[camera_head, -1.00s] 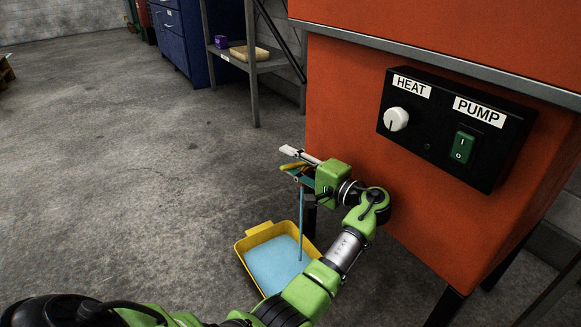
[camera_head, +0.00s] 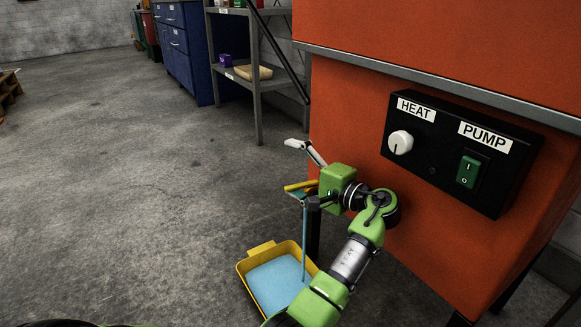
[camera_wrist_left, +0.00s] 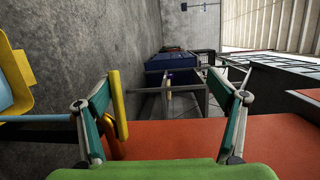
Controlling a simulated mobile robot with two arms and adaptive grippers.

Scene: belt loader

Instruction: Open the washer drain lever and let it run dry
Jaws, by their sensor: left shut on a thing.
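The yellow drain lever (camera_head: 297,186) is low at the left side of the orange washer (camera_head: 345,120). A thin blue stream (camera_head: 304,240) runs down below it into a yellow tray (camera_head: 241,272) holding blue liquid (camera_head: 275,282). My left gripper (camera_head: 302,168) is at the lever with its fingers spread apart. In the left wrist view the lever (camera_wrist_left: 118,105) lies against the inner side of the picture-left finger, with a wide gap to the other finger. The stream (camera_wrist_left: 45,118) and tray (camera_wrist_left: 18,75) show there at the left edge. My right gripper is not in view.
The washer's black panel has a HEAT knob (camera_head: 401,142) and a green PUMP switch (camera_head: 468,171). A grey shelf rack (camera_head: 257,90) and blue cabinets (camera_head: 184,50) stand behind. The concrete floor to the left is mostly clear.

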